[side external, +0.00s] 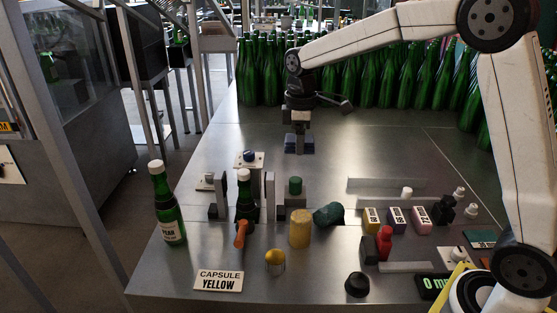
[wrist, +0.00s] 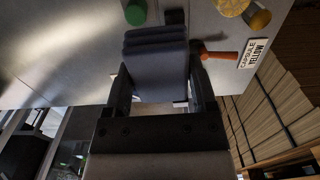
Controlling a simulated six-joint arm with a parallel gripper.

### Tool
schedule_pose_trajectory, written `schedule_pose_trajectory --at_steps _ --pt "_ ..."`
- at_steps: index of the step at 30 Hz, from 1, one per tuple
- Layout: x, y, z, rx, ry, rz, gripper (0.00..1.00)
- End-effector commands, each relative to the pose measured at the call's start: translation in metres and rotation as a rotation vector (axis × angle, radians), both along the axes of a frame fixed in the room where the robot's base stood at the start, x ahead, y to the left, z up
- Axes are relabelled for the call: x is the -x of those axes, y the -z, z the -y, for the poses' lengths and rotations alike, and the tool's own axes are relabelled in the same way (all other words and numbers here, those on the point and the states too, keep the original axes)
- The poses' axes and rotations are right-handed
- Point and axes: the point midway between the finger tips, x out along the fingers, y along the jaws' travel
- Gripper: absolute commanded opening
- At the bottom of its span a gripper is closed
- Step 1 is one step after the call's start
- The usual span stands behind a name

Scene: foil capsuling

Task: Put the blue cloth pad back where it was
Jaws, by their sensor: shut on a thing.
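The blue cloth pad (side external: 291,148) is a dark blue, folded, layered block. My gripper (side external: 298,138) is shut on it and points down over the back middle of the metal table. In the wrist view the pad (wrist: 157,62) fills the space between the two fingers of my gripper (wrist: 159,88), with one finger pressed to each side. The pad looks held above the table, but its exact height is hard to judge.
A green bottle (side external: 245,205) stands between grey posts, with an orange handle (side external: 240,234) in front. Another bottle (side external: 168,208) stands left. Many green bottles (side external: 390,80) line the back. Table around the pad is clear.

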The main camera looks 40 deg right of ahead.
Motion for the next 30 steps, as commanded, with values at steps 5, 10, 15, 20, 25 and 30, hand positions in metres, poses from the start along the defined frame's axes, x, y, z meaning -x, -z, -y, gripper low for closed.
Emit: schedule_pose_trajectory --at_steps 5,10,15,20,25,30 --pt "0.032 0.012 0.027 0.001 0.004 -0.001 0.17" --pt "0.064 0.024 0.048 0.001 0.005 -0.001 0.17" --pt "0.098 0.036 0.065 0.002 0.005 -0.001 0.17" --pt "0.125 0.046 0.074 0.003 0.002 0.0 0.17" --pt "0.143 0.053 0.079 0.003 0.001 0.0 0.17" --pt "0.149 0.056 0.081 0.004 0.001 0.001 0.17"
